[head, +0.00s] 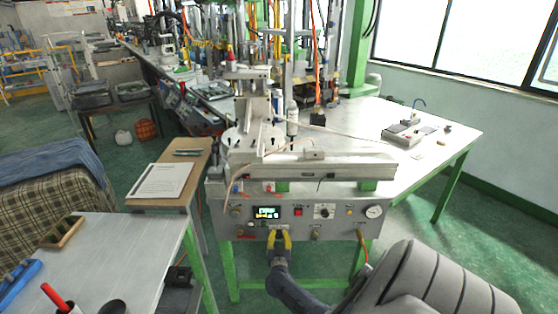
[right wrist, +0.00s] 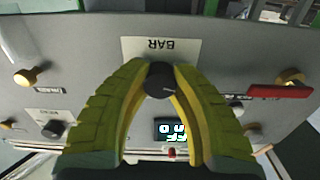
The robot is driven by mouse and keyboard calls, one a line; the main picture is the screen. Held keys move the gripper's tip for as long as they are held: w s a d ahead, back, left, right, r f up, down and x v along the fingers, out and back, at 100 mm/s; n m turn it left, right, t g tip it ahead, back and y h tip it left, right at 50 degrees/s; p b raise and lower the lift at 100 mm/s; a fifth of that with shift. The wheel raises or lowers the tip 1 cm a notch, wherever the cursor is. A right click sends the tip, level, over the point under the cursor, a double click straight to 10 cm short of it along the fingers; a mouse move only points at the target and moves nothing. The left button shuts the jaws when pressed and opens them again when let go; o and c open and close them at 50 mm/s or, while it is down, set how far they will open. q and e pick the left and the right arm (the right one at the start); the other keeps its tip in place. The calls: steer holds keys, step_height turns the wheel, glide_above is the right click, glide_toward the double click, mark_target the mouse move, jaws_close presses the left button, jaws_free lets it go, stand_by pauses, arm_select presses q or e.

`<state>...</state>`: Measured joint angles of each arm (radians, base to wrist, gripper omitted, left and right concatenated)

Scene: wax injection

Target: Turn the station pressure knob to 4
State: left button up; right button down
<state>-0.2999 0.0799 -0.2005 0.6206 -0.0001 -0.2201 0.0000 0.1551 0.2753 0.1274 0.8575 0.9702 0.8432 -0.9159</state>
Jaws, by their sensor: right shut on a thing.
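The station's control panel (head: 340,222) is a grey front face below the wax injection machine. My right gripper (head: 279,238) has yellow fingers and reaches the panel from below, under the small lit display (head: 267,212). In the right wrist view, the fingers of this gripper (right wrist: 160,72) are shut around a round black knob (right wrist: 160,86), touching it from both sides. The knob has a light pointer line. A plate marked BAR (right wrist: 150,48) sits beside it, seen upside down; its scale numbers cannot be read. In the head view the fingers hide the knob. My left gripper is not in view.
A round pressure gauge (head: 374,212), a red switch (head: 298,211) and another dial (head: 324,211) sit on the panel to the right. A red lever (right wrist: 280,91) and a brass fitting (right wrist: 28,77) flank the knob.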

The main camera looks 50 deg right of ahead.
steer(key=m, duration=0.4)
steer(key=shift+r+m, duration=0.1)
steer(key=shift+m, duration=0.3)
steer(key=m, duration=0.4)
steer(key=shift+m, duration=0.3)
steer(key=m, duration=0.4)
steer(key=shift+d, duration=0.1)
steer(key=shift+m, duration=2.1)
steer(key=shift+s, duration=0.1)
steer(key=c, duration=1)
jaws_free()
